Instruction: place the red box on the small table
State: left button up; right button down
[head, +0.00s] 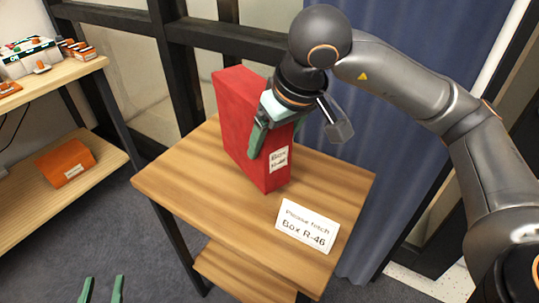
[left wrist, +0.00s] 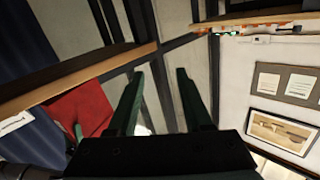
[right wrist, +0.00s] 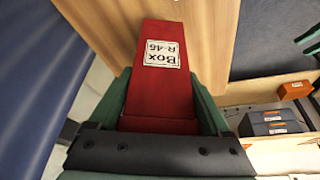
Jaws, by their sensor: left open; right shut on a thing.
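The red box (head: 240,115) stands upright at the small table (head: 180,195), towards its back edge, with a white "Box R-46" label facing front. I cannot tell whether its base touches the wood. My right gripper (head: 272,135) is shut on the red box, with green fingers on its sides. In the right wrist view the red box (right wrist: 162,85) fills the space between the fingers. My left gripper (head: 102,290) is open and empty at the bottom left of the head view, away from the table. The left wrist view shows part of the red box (left wrist: 85,110) beside its fingers.
A white card reading "Please fetch Box R-46" (head: 307,226) stands at the table's front right. A wooden shelf (head: 100,160) on the left holds an orange box (head: 65,163) and small items above. A blue curtain (head: 400,60) hangs behind. The table's left front is clear.

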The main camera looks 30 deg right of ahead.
jog(key=x, duration=0.2)
jog(key=b+x, duration=0.1)
jog(key=x, duration=0.1)
jog(key=shift+s+a+f, duration=0.1)
jog(key=shift+s, duration=0.35)
pick_arm(q)
notch_tip(320, 180, up, 6)
jog(key=shift+d+f+m+t+h, duration=0.2)
jog(key=shift+m+t+h, duration=0.4)
jog(key=shift+t, duration=0.4)
pick_arm(e)
grip_release()
jog(key=shift+s+r, duration=0.15)
jog(key=shift+r, duration=0.15)
jog(key=p+v, duration=0.1)
jog(key=v, duration=0.5)
jog(key=shift+p, duration=0.35)
pick_arm(q)
jog(key=s+f+n+g+y, duration=0.1)
jog(key=f+g, duration=0.2)
jog(key=f, duration=0.4)
jog(key=s+f+n+g+y+p, duration=0.1)
jog(key=s+f+g, duration=0.1)
jog(key=f, duration=0.6)
jog(key=shift+a+n+g, duration=0.3)
jog(key=shift+g, duration=0.4)
pick_arm(e)
jog(key=v, duration=0.5)
jog(key=shift+r, duration=0.2)
